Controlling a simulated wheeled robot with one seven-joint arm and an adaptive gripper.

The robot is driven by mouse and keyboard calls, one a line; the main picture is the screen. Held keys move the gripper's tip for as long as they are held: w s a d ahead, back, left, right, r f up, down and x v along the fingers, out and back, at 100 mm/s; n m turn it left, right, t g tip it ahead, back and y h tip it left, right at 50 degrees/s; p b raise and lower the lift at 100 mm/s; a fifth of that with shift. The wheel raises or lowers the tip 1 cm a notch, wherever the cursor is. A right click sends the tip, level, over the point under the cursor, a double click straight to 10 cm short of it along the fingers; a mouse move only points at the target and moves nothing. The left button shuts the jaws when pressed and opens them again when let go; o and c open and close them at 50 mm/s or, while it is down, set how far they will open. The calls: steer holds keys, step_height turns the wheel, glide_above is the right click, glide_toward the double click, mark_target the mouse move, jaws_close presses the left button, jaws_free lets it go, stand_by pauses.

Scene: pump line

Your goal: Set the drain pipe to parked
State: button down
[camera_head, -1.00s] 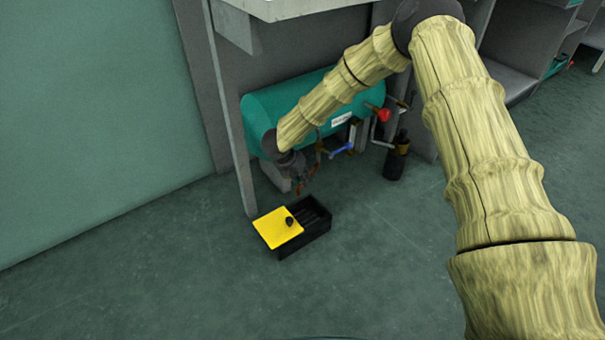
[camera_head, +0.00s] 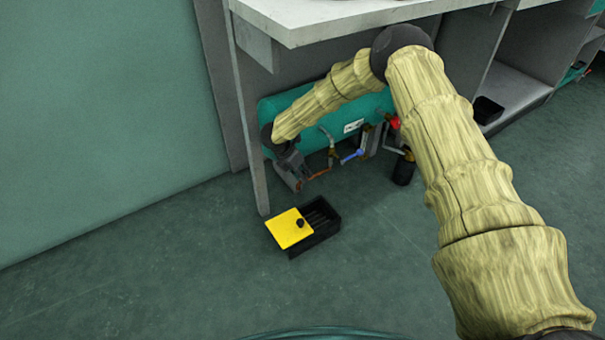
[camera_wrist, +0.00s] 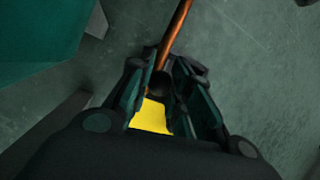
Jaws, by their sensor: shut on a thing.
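The drain pipe (camera_head: 319,174) is a thin copper-orange pipe low in front of the teal tank (camera_head: 290,108), under the counter. It slopes slightly down toward the left. My gripper (camera_head: 296,172) is at its left end. In the wrist view the pipe (camera_wrist: 177,32) runs from the top edge down between the fingers of my gripper (camera_wrist: 165,85), which are shut on it. A dark round shape sits between the fingers; I cannot tell whether it is the pipe's end or the lid knob beyond.
A black box (camera_head: 323,228) with a yellow lid (camera_head: 288,230) and black knob stands on the floor just below. A blue lever (camera_head: 353,156), a red knob (camera_head: 394,122) and a black canister (camera_head: 403,173) are to the right. A counter leg (camera_head: 254,160) stands close left.

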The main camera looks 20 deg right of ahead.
steer(key=shift+f, duration=0.1)
steer(key=c, duration=1.3)
jaws_free()
steer(key=shift+f, duration=0.1)
steer(key=shift+o, duration=0.2)
